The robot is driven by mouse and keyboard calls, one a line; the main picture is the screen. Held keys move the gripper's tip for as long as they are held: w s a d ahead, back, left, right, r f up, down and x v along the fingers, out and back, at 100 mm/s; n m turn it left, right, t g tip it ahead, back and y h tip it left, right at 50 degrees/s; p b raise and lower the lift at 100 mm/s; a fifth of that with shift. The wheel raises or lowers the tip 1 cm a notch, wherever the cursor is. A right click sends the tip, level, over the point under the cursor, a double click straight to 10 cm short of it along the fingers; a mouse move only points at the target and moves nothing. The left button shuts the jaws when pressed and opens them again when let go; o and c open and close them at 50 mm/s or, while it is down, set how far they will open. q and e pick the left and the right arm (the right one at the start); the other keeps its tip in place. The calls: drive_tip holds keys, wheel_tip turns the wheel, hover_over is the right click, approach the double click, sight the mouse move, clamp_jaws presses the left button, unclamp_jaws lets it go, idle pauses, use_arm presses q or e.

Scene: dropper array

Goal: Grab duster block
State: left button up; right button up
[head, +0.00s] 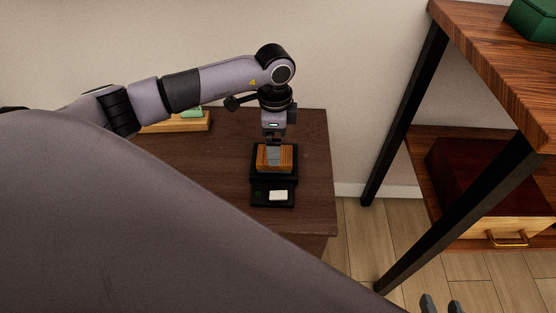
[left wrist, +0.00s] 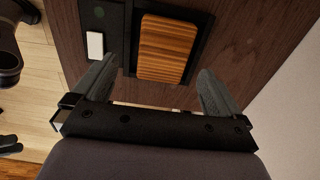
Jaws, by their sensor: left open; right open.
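The duster block, seen as a striped orange-brown wooden block (head: 288,158), sits in a black stand (head: 258,191) on the dark wooden table. It also shows in the left wrist view (left wrist: 168,48). My left gripper (head: 273,146) points down right over the block. In the left wrist view my left gripper (left wrist: 155,82) is open, with one finger toward each side of the block and nothing held. Whether the fingers touch it cannot be told. My right gripper (head: 441,301) shows only its fingertips at the bottom right, apart and empty, far from the block.
A white pad (head: 278,195) lies on the stand's front part. A light wooden tray (head: 185,124) with a green item stands at the table's back left, partly behind my arm. A shelf (head: 490,55) with a green box and a drawer box stands at the right.

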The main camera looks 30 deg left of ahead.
sight(286, 166)
use_arm(q)
drive_tip(key=f, duration=0.1)
drive_tip(key=f+b, duration=0.1)
drive_tip(key=f, duration=0.3)
drive_tip(key=shift+w+b, duration=0.3)
drive_tip(key=shift+b, duration=0.05)
drive_tip(key=shift+f, duration=0.1)
drive_tip(key=c, duration=1.1)
